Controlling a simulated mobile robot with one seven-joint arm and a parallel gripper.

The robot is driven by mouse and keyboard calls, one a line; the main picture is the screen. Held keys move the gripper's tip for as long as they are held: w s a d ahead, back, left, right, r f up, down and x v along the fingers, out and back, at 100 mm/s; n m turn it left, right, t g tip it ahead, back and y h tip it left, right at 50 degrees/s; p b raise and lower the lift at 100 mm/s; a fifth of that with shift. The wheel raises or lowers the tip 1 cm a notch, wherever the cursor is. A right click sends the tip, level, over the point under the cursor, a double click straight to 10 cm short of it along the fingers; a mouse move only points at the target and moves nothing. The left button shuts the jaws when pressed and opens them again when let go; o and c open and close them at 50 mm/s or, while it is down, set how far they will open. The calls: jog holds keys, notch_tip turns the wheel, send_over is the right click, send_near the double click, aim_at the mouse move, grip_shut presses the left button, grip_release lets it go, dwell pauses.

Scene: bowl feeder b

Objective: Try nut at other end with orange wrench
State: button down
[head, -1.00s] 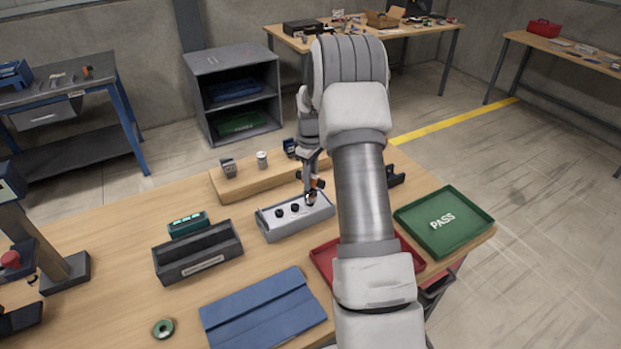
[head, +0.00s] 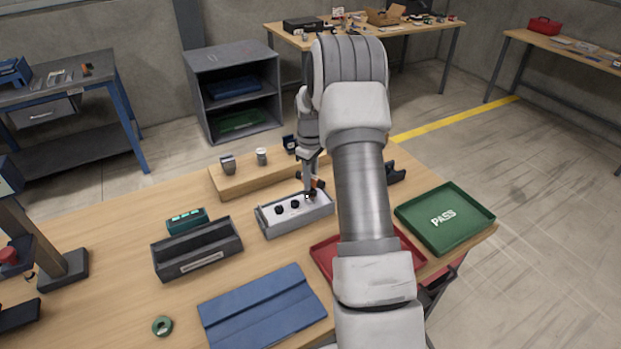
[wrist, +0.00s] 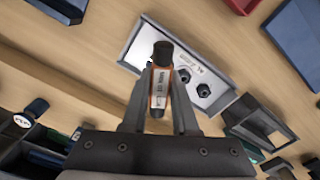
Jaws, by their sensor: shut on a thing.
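My gripper (wrist: 160,90) is shut on the orange wrench (wrist: 160,74), an orange bar with a white label and black ends. In the head view my gripper (head: 311,184) is over the right end of a grey tray (head: 268,233) with a white top face. Two black nuts show there, the left nut (head: 280,209) and the middle nut (head: 295,204). In the wrist view two nuts (wrist: 184,75) (wrist: 204,90) stand beside the wrench. The wrench's black far end covers part of the tray, so I cannot tell whether it touches a nut.
A wooden block (head: 238,184) with small items stands behind the tray. A dark open bin (head: 197,250) is at left, a blue folded mat (head: 262,308) in front. A red tray (head: 325,257) lies partly behind my arm; a green PASS tray (head: 444,221) is at right.

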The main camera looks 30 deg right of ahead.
jog(key=shift+f, duration=0.1)
dwell(0.4)
jog(key=shift+m, duration=1.2)
jog(key=shift+b, duration=0.3)
jog(key=shift+n, duration=0.6)
jog(key=shift+n, duration=0.7)
